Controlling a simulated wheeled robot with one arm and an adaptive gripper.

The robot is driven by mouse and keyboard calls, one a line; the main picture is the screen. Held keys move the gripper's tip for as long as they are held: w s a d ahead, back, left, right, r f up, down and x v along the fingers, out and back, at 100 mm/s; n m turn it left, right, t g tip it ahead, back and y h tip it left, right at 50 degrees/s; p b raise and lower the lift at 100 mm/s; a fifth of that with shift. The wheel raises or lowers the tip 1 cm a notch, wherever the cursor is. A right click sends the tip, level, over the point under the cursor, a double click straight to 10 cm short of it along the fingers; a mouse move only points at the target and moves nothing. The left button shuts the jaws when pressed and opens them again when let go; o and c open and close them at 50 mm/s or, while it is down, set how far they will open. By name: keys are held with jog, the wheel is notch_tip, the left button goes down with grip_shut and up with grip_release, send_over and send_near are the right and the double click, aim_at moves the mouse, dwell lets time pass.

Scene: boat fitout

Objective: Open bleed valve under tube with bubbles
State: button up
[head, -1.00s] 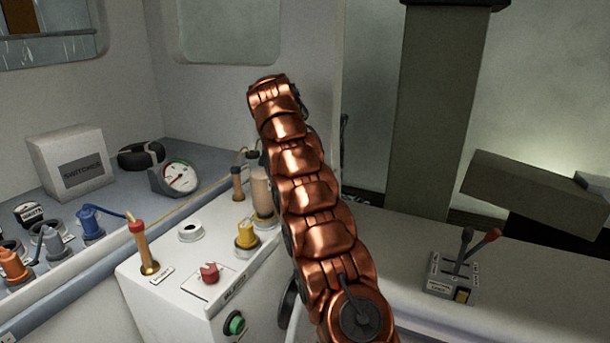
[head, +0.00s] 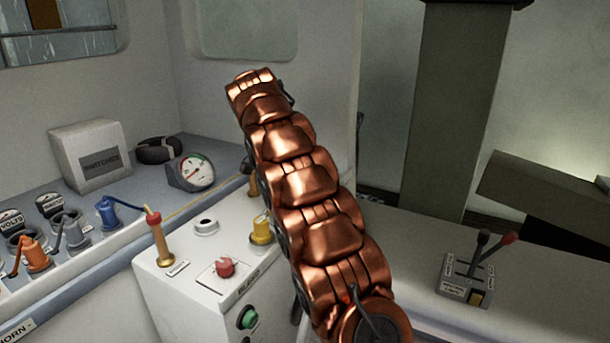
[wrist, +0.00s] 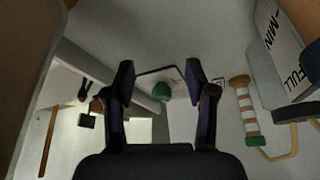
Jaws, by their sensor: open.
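The white console (head: 190,292) stands at lower centre in the head view. It carries a red knob (head: 226,267) on a square plate, a yellow knob (head: 262,230) and a green knob (head: 247,318) on its front face. An amber tube with a red cap (head: 158,238) stands at its left corner. In the wrist view, a green knob (wrist: 162,92) on a pale plate lies between and beyond the fingers of my gripper (wrist: 159,76), which is open and empty. A tube with amber and white bands and a green end (wrist: 243,108) is to the right. My arm hides my gripper in the head view.
A lever box (head: 467,279) is on the right counter. A gauge (head: 192,172), a switches box (head: 92,155) and plugged connectors (head: 108,212) sit on the left shelf. In the wrist view, a MIN/FULL panel (wrist: 278,45) is close at upper right.

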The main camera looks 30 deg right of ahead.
jog(key=shift+s+a, duration=0.15)
jog(key=shift+a, duration=1.1)
